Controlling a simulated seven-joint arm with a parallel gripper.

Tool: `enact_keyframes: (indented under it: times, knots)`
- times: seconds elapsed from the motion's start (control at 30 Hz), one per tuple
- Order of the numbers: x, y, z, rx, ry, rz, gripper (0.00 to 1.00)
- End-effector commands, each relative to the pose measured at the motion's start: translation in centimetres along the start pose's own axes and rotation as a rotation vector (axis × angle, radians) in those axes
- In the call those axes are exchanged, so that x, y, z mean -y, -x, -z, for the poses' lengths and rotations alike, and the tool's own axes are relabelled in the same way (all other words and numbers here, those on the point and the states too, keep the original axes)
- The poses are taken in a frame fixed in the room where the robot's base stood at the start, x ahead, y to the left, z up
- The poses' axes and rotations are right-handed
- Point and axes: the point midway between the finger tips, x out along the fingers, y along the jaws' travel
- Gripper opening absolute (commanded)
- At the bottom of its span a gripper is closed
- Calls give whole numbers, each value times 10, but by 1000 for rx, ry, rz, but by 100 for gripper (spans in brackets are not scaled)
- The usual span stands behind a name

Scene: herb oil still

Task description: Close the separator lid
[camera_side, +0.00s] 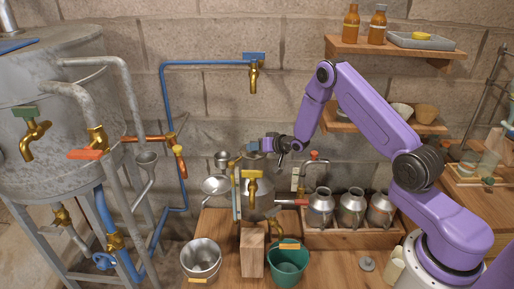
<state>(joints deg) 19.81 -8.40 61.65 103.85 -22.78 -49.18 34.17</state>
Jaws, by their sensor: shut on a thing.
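The separator (263,202) is a grey metal vessel in the middle of the side view, behind a wooden block (252,250) on the bench. A brass tap (252,186) shows in front of it and hides part of it. My gripper (269,146) is above the separator, pointing left. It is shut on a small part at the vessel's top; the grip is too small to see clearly. A round grey piece (215,186) stands out to the left of the vessel; I cannot tell whether it is the lid. The lid's angle is unclear.
A metal bucket (201,258) and a green bucket (288,262) stand in front. Several metal cans (350,208) sit in a wooden rack at right. A blue pipe (163,110) and brass wall tap (254,76) are behind. A large still (50,85) fills the left.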

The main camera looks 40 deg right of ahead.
Motion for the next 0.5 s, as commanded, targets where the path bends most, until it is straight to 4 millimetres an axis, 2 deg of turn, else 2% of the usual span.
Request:
enact_keyframes:
  times: [0.03,0.17,0.2,0.23,0.5]
  knots:
    - [5,0,-17,41,1,3,0]
    - [5,0,-17,41,1,3,0]
    - [5,0,-17,41,1,3,47]
    - [5,0,-17,41,2,3,56]
    - [3,0,-16,39,-1,-2,56]
